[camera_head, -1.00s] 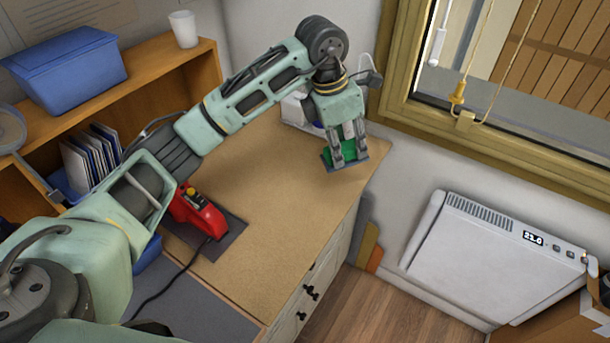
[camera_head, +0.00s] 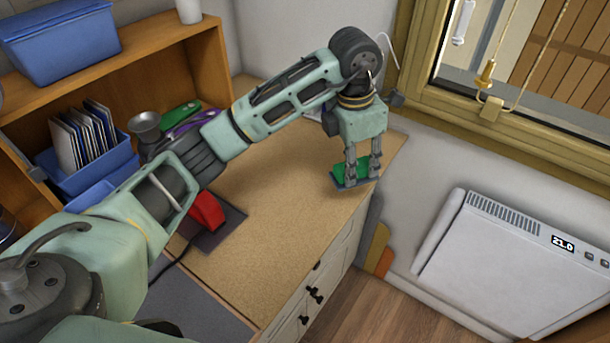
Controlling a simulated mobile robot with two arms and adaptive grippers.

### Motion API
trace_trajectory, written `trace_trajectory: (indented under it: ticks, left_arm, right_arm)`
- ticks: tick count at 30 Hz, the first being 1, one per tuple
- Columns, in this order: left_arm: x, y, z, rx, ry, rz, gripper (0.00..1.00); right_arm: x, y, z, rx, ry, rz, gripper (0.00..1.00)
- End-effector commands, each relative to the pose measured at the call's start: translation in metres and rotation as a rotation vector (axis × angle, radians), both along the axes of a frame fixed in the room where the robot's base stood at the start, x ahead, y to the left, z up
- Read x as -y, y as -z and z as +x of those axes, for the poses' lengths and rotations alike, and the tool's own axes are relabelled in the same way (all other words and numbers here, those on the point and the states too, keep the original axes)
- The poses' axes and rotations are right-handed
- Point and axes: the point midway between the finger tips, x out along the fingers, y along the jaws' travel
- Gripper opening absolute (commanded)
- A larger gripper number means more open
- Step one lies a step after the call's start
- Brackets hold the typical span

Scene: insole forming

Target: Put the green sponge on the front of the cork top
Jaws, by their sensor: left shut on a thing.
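The green sponge (camera_head: 349,173) shows at the right rear part of the cork top (camera_head: 290,220). It has a dark blue edge at its underside. My left gripper (camera_head: 363,179) points down with its fingers shut on the sponge. I cannot tell whether the sponge touches the cork or is held just above it. The front part of the cork top is bare. My right gripper does not show.
A red device (camera_head: 207,211) sits on a dark mat (camera_head: 222,232) at the left of the cork top, partly behind my left arm. A wooden shelf (camera_head: 165,45) with a blue bin (camera_head: 60,40) stands behind. A white heater (camera_head: 510,265) is at the right.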

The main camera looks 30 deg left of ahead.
Motion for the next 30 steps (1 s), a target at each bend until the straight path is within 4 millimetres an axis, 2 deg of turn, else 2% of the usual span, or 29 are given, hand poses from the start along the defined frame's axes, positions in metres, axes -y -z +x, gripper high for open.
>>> trace_trajectory:
  ticks: [3, 6, 10, 13, 24, 30]
  left_arm:
    - [0.006, -0.003, -0.023, -0.002, -0.082, 0.005, 0.0]
    - [0.008, -0.004, -0.037, -0.001, -0.144, 0.006, 0.0]
    - [0.003, -0.002, -0.045, -0.001, -0.192, 0.009, 0.0]
    - [-0.013, 0.006, -0.046, -0.002, -0.204, 0.011, 0.0]
    - [-0.092, 0.054, -0.039, -0.003, -0.2, 0.01, 0.0]
    - [-0.108, 0.066, -0.036, 0.002, -0.197, 0.009, 0.0]
  right_arm:
    - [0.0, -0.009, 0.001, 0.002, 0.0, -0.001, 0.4]
    - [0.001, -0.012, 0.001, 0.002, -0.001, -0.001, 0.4]
    - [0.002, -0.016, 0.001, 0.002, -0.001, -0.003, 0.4]
    - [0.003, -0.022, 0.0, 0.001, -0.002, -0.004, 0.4]
    - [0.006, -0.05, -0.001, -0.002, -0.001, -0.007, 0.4]
    - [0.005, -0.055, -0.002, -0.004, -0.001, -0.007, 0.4]
